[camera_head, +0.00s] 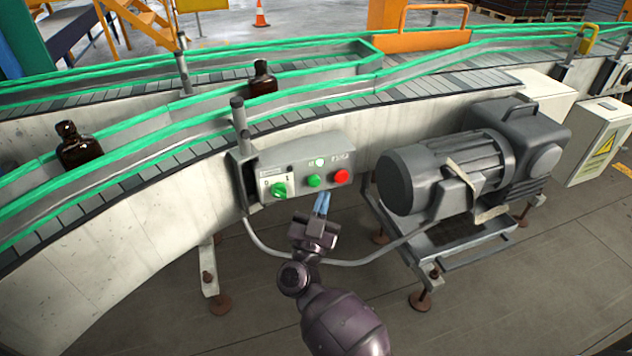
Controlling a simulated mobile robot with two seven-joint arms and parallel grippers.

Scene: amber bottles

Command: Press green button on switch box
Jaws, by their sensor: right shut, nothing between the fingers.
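The grey switch box (306,168) is fixed to the side of the conveyor, near the middle of the head view. Its front carries a green button (313,181), a red button (341,176) to the right of it, and a green rotary knob (279,189) to the left. A lit pale-green lamp (319,162) sits above the buttons. My right gripper (322,204) is shut and empty, its bluish fingertips pointing up at the box just below the green button. I cannot tell whether they touch the box. My left gripper is not in view.
A grey motor (440,172) stands on a frame right of the box. A cable (350,262) loops below the box, behind my right gripper. Amber bottles (78,148) (263,78) stand on the conveyor (110,195). An electrical cabinet (597,143) stands at the far right.

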